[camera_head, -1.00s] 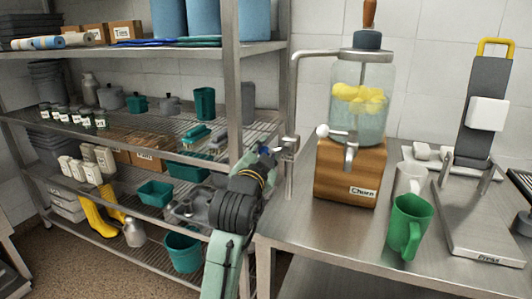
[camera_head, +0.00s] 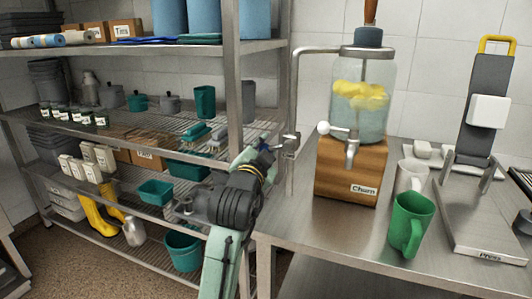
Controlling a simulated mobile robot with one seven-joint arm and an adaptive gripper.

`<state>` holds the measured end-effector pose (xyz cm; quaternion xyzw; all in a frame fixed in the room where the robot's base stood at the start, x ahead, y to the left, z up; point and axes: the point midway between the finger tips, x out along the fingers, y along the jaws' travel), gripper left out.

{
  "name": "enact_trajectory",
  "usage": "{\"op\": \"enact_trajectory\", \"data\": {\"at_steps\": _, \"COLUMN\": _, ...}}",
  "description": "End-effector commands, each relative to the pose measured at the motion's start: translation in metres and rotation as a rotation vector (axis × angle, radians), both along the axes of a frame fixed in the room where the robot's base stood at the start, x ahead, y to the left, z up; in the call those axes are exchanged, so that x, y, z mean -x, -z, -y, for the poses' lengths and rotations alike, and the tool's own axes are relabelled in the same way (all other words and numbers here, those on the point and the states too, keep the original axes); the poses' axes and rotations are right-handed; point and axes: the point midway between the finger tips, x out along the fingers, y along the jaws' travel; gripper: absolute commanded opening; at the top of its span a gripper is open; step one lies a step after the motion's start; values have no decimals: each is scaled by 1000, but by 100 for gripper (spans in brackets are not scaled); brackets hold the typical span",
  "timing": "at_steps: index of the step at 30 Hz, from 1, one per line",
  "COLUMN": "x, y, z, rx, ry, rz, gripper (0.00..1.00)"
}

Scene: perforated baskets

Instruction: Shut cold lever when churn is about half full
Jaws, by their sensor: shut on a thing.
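The churn (camera_head: 372,122) is a clear glass jar with a blue-grey lid on a wooden block labelled "Churn". It holds pale water with yellow lemon pieces floating at about mid-height or slightly above. A metal pipe (camera_head: 293,88) rises at the bench's left edge and bends over to the jar's top. The cold lever (camera_head: 291,140) sits on this pipe above a small tag. My gripper (camera_head: 272,149) is at the lever, left of the pipe, and shut on it. My arm hides part of the contact.
A green mug (camera_head: 410,224) and a white mug (camera_head: 411,176) stand right of the churn. A press (camera_head: 482,105) stands at the far right. Wire shelves (camera_head: 60,125) with bins and pots fill the left. The bench (camera_head: 315,228) in front of the churn is clear.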

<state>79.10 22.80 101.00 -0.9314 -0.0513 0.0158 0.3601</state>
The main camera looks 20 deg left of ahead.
Motion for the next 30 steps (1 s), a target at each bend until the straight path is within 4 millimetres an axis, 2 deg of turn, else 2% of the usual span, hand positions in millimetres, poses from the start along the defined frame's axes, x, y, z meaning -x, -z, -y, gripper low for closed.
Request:
{"op": "enact_trajectory", "data": {"at_steps": 7, "x": -1, "y": -11, "z": 2, "rx": -232, "ry": 8, "rz": 13, "gripper": 0}}
{"op": "enact_trajectory", "data": {"at_steps": 17, "x": -1, "y": -14, "z": 3, "rx": -258, "ry": 10, "rz": 11, "gripper": 0}}
{"op": "enact_trajectory", "data": {"at_steps": 18, "x": -1, "y": -14, "z": 3, "rx": -258, "ry": 10, "rz": 11, "gripper": 25}}
{"op": "enact_trajectory", "data": {"at_steps": 30, "x": 0, "y": -14, "z": 0, "rx": -256, "ry": 4, "rz": 11, "gripper": 51}}
